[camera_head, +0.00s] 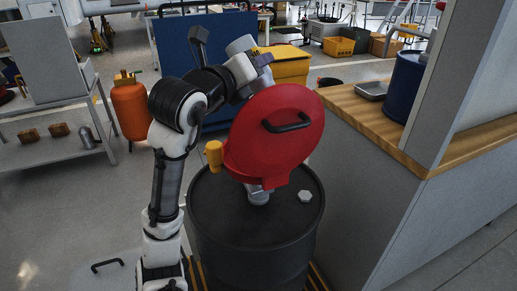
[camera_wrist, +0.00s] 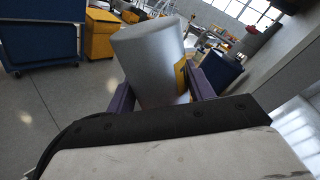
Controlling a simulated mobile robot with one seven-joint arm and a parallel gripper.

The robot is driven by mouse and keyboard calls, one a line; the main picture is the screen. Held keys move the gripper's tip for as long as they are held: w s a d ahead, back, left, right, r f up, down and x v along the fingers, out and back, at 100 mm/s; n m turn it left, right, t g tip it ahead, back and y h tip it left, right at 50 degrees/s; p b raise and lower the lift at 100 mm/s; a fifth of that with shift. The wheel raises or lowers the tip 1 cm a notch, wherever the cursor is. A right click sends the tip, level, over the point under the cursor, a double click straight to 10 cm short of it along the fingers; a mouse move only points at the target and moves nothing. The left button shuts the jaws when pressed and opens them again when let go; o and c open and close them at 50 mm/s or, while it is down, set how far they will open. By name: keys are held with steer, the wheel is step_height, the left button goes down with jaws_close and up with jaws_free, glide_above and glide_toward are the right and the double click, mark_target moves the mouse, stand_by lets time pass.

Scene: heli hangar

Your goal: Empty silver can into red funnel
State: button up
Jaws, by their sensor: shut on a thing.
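The silver can (camera_head: 240,45) is held up behind the top of the red funnel's raised lid in the head view. It also shows in the wrist view (camera_wrist: 148,60), between the purple fingers, with a yellow patch on its right side. My gripper (camera_head: 259,62) is shut on the can; its fingers also show in the wrist view (camera_wrist: 160,85). The can looks tilted; its opening and contents cannot be made out. The red funnel (camera_head: 275,135) stands on a black drum (camera_head: 250,240). Its lid with a black handle faces the head camera and hides the bowl.
A wood-topped counter (camera_head: 350,108) with a metal tray (camera_head: 371,90) and a blue drum (camera_head: 405,85) stands right. A yellow bin (camera_head: 290,68) and blue cabinet (camera_head: 172,45) are behind.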

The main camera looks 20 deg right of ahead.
steer(key=f, duration=0.1)
steer(key=f+n, duration=0.1)
steer(key=w+f+n, duration=0.1)
steer(key=shift+a+f, duration=0.25)
steer(key=shift+a, duration=0.05)
steer(key=shift+s+r, duration=0.1)
stand_by(0.6)
